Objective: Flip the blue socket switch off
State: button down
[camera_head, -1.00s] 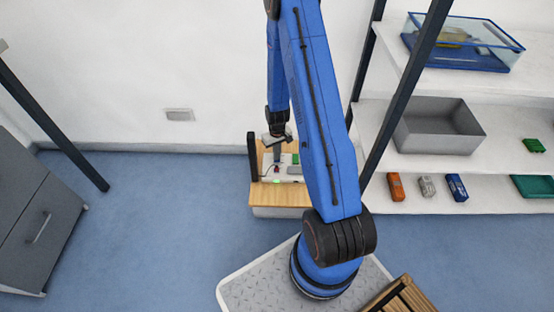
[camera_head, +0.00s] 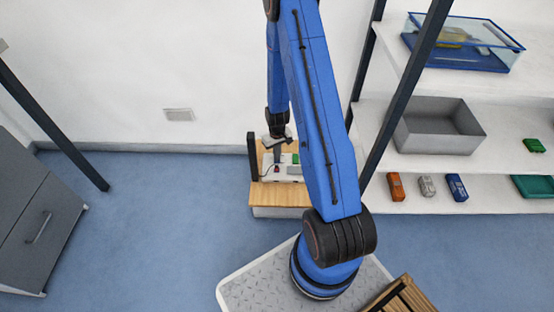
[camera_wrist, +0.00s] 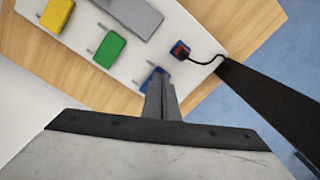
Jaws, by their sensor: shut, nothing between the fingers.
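The blue socket switch (camera_wrist: 149,80) is a small blue block on a white panel (camera_wrist: 127,62). In the wrist view it is mostly hidden behind my gripper's fingers. My gripper (camera_wrist: 158,80) is shut and empty, its tips over or against the blue block; I cannot tell whether they touch. In the head view my gripper (camera_head: 278,160) points down at the panel on the wooden-topped stand (camera_head: 280,196). A green block (camera_wrist: 109,49) and a yellow block (camera_wrist: 57,15) sit in a row with the blue one, each beside a small metal lever.
A red and blue plug (camera_wrist: 180,50) with a black cable sits on the panel near a dark post (camera_wrist: 270,100). A grey block (camera_wrist: 130,14) lies beyond the green one. Shelves (camera_head: 480,110) stand at the right.

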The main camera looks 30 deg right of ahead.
notch_tip(320, 180, up, 7)
dwell(0.9)
dwell(0.4)
jog(key=s+a+r+t, duration=0.1)
jog(key=s+a+r, duration=0.15)
jog(key=r, duration=0.75)
jog(key=s+a+r+t, duration=0.1)
jog(key=s+a+r, duration=0.15)
jog(key=r, duration=0.75)
jog(key=s+a+r, duration=0.2)
jog(key=a+r, duration=0.2)
jog(key=r, duration=0.6)
jog(key=s+a+r+t, duration=0.1)
jog(key=s+a+r, duration=0.2)
jog(key=s+r, duration=0.4)
jog(key=s+a+r+t, duration=0.1)
jog(key=s+a+r, duration=0.2)
jog(key=s+r, duration=0.4)
jog(key=s, duration=0.9)
jog(key=shift+a+r+n+t, duration=0.2)
jog(key=shift+a+n+t, duration=0.2)
jog(key=shift+s, duration=0.1)
